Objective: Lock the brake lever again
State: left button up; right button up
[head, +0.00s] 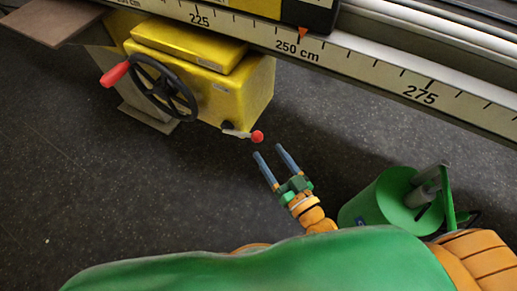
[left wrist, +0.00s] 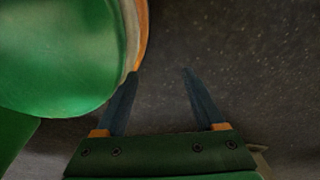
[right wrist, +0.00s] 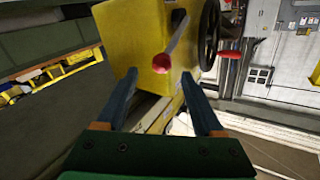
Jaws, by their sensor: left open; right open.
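The brake lever (head: 242,134) is a short metal arm with a red ball knob, on the lower side of a yellow box (head: 240,89). The lever (right wrist: 177,40) also shows in the right wrist view, its red knob above the space between my fingers. My right gripper (head: 270,151) is open and empty, its fingertips a little below and right of the knob in the head view, apart from it. My left gripper (left wrist: 158,72) is open and empty, seen only in its wrist view, over dark floor beside my green body.
A black handwheel (head: 163,88) with a red handle (head: 115,74) sits on the box's left face. A ruler beam (head: 345,62) with a centimetre scale runs above the box. The dark floor (head: 90,190) is clear.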

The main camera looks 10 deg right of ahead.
aim_at(257, 136)
jog(key=x, duration=0.7)
jog(key=shift+r+b, duration=0.15)
jog(key=shift+b, duration=0.15)
grip_shut()
dwell(0.9)
